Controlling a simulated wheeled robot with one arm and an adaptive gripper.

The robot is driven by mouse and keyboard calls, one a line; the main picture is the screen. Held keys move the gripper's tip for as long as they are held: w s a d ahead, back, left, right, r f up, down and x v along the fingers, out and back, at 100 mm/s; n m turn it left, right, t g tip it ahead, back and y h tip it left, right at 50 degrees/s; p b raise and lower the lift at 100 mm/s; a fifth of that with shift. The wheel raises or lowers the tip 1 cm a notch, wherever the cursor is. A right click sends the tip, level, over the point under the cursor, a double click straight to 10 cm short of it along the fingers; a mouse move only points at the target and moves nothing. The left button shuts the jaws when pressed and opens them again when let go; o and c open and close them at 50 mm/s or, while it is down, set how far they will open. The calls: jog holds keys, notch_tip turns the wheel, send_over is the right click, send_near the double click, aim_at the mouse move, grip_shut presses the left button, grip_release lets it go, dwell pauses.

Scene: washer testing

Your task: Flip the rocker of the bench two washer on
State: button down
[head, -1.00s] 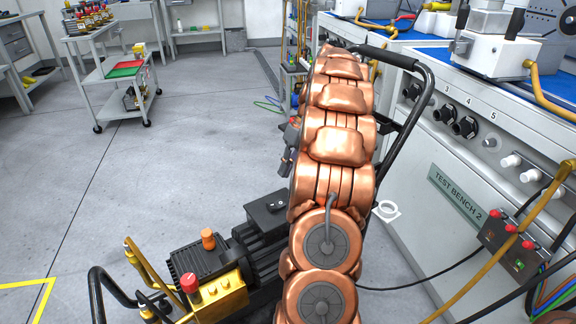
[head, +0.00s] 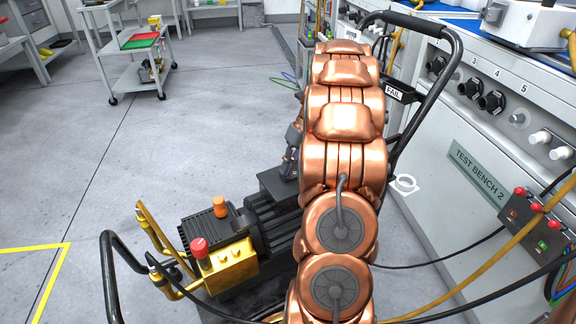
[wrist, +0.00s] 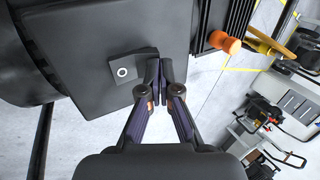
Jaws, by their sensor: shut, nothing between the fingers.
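The bench two washer shows in the head view with a yellow pump (head: 228,265) and a black motor (head: 270,222). Its black switch box (head: 275,184) sits beyond the motor, partly hidden by my arm. In the wrist view the box top (wrist: 85,55) fills the upper left. A small dark rocker (wrist: 128,68) with a white ring mark lies on it. My gripper (wrist: 160,72) is shut and empty, its fingertips just right of the rocker. I cannot tell whether they touch. In the head view my gripper (head: 292,158) is mostly hidden beside my copper arm.
Test bench 2 (head: 430,180) stands on the right, with a red-button control box (head: 535,225) and hoses. The washer's black handle (head: 445,80) rises behind my arm, near a FAIL tag (head: 393,93). Open floor (head: 170,140) lies left. In the wrist view an orange knob (wrist: 224,42) is close right.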

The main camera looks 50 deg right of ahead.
aim_at(292, 174)
jog(key=shift+a, duration=0.1)
jog(key=shift+w+a+f+h+p, duration=0.1)
jog(key=shift+a+f+h+p, duration=0.15)
jog(key=shift+h+p, duration=0.4)
jog(key=shift+d+f, duration=0.1)
jog(key=shift+f, duration=0.05)
jog(key=shift+d, duration=0.15)
jog(key=shift+s+d+r, duration=0.2)
jog(key=shift+s+d, duration=0.05)
jog(key=shift+d, duration=0.35)
notch_tip(292, 174, up, 14)
jog(key=p, duration=0.5)
jog(key=shift+s+d+p, duration=0.15)
jog(key=shift+d+p, duration=0.15)
jog(key=shift+d, duration=0.05)
